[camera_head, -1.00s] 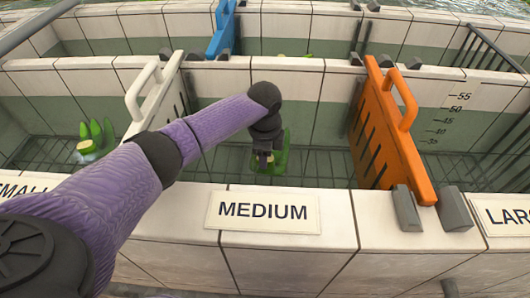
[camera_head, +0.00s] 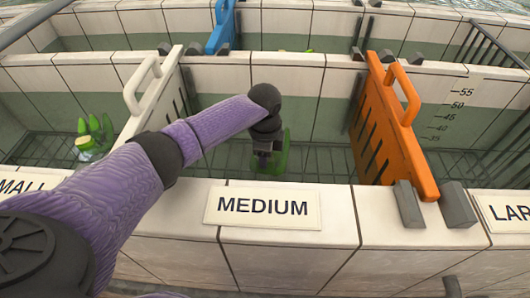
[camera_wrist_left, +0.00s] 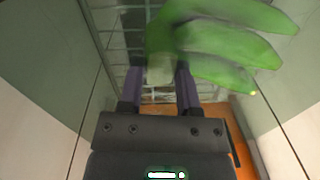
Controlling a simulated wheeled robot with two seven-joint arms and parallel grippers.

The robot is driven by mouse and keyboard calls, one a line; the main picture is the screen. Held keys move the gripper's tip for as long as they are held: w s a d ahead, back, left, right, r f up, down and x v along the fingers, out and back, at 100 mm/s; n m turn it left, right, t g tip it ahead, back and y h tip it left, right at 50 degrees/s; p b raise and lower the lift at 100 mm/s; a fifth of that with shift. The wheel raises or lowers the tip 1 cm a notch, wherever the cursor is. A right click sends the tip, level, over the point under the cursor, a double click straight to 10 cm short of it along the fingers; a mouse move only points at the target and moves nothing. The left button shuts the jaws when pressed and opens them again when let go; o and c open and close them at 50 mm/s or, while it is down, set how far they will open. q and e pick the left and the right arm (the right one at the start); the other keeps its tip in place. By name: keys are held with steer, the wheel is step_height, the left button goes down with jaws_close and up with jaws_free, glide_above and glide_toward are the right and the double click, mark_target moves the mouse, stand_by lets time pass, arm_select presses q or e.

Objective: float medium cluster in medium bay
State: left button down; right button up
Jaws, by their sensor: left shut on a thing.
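A green cluster (camera_wrist_left: 220,35) of several long fingers fills the top of the left wrist view. My left gripper (camera_wrist_left: 160,88) is shut on its pale stem end (camera_wrist_left: 160,70). In the head view the same cluster (camera_head: 281,153) hangs upright at my left gripper (camera_head: 263,155), low in the medium bay between the white divider and the orange divider. The MEDIUM label (camera_head: 262,208) is on the near wall's top. The gripper hides part of the cluster, and I cannot tell how it meets the bay's floor grid. My right gripper is out of view.
The white divider (camera_head: 150,90) bounds the bay on the left and the orange divider (camera_head: 391,130) on the right. Another green cluster (camera_head: 92,135) sits in the small bay. A blue divider (camera_head: 221,28) stands in the row behind. Dark wire grid (camera_head: 320,165) spans the bay.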

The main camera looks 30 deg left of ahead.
arm_select(q)
steer(key=shift+f, duration=0.15)
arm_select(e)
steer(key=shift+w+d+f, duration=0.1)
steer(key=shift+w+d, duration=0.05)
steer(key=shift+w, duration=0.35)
